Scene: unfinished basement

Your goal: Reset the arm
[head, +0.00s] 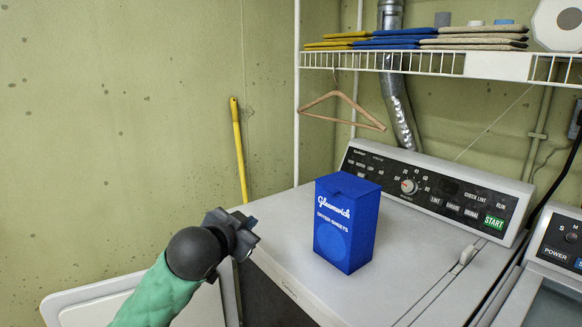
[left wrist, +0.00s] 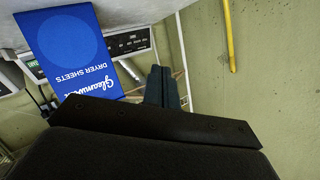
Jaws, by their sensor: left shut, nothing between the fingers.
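My left arm comes in from the lower left of the head view, with a green sleeve-like link and a dark wrist. My left gripper (head: 247,240) is shut and empty, just left of the dryer's front left corner. In the left wrist view its dark fingers (left wrist: 162,88) are together with nothing between them. A blue box of dryer sheets (head: 345,222) stands upright on the dryer top (head: 410,262), apart from the gripper and to its right. The box also shows upside down in the left wrist view (left wrist: 72,48). My right gripper is in neither view.
The dryer's control panel (head: 430,190) is behind the box. A second machine (head: 560,250) stands at the right edge. A white wire shelf (head: 430,64) holds folded cloths, with a wooden hanger (head: 340,98) below. A yellow pole (head: 240,150) leans on the wall. An open white door (head: 90,305) is lower left.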

